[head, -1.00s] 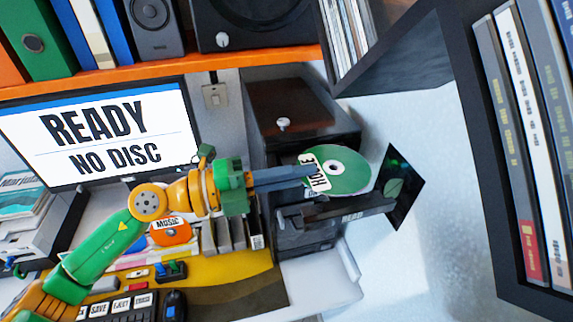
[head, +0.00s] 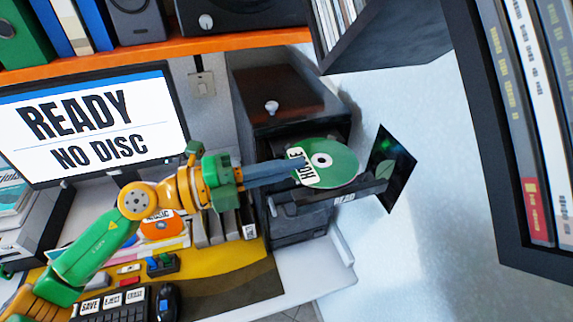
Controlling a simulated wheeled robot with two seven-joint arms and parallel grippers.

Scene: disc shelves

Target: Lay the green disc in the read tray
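The green disc (head: 338,168) has a white centre ring with a dark hole, and a white label with black letters on its left edge. My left gripper (head: 298,169) comes in from the left and its fingers are shut on that labelled edge. The disc is over the read tray (head: 372,189), a dark tray sticking out of the black drive unit and carrying a small white label. The disc hides most of the tray's inside, and I cannot tell whether it touches the tray. My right gripper is not in view.
A monitor (head: 95,125) reads "READY NO DISC". A dark shelf with upright cases (head: 540,115) fills the right side. The desk holds keys (head: 113,303), a mouse (head: 167,303) and an orange music disc (head: 158,227).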

